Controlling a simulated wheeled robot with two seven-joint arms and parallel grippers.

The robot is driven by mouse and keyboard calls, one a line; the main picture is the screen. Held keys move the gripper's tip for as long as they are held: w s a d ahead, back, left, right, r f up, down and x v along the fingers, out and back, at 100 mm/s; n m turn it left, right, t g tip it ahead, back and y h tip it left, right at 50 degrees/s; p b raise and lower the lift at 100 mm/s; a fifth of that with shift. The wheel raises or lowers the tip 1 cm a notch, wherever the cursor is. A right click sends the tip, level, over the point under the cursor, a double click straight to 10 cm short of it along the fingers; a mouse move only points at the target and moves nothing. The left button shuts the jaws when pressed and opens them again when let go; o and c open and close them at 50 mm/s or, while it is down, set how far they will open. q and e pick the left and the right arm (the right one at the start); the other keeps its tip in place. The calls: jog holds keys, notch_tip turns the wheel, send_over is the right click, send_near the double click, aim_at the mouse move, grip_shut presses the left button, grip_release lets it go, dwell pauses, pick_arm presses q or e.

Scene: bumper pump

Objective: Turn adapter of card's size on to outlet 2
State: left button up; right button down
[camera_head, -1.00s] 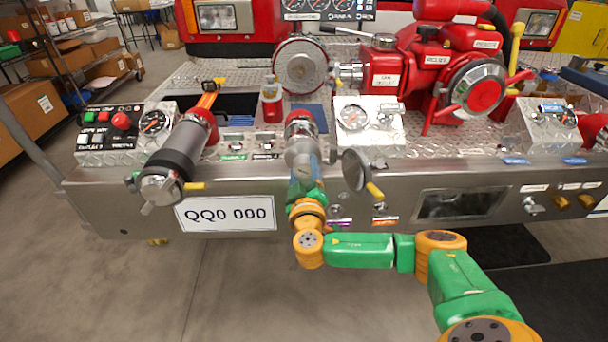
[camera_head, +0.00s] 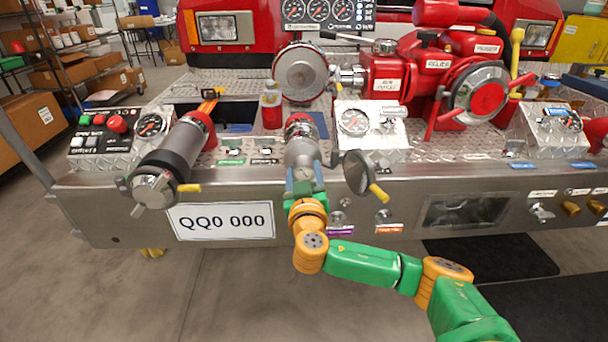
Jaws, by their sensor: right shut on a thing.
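A silver adapter with a red collar (camera_head: 301,148) sits at the middle of the steel bumper, its front end toward me. My right gripper (camera_head: 304,182) is at the adapter's front end and shut on it. The gripper's fingers partly cover that end, so the exact contact is hidden. I cannot read an outlet number by it. To the left, a larger grey and silver fitting with a red ring (camera_head: 172,160) sticks out of the bumper. My left gripper is not in view.
A round silver cap with a yellow handle (camera_head: 362,174) hangs close to the right of the adapter. A red pump (camera_head: 428,75) and a gauge box (camera_head: 368,126) stand behind. A white plate (camera_head: 221,221) is below left. The floor in front is open.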

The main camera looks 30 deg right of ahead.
jog(key=m+b, duration=0.2)
jog(key=shift+f+b, duration=0.3)
jog(key=shift+f, duration=0.05)
jog(key=shift+m+b, duration=0.75)
jog(key=shift+m, duration=0.15)
jog(key=shift+r, duration=0.25)
jog(key=shift+f+m+b, duration=0.25)
jog(key=shift+m+b, duration=0.35)
jog(key=shift+m, duration=0.1)
jog(key=shift+m+b, duration=0.65)
jog(key=shift+m, duration=0.15)
jog(key=shift+r+m, duration=0.2)
jog(key=shift+m, duration=0.2)
grip_release()
jog(key=shift+s+r, duration=0.1)
jog(key=shift+a, duration=0.1)
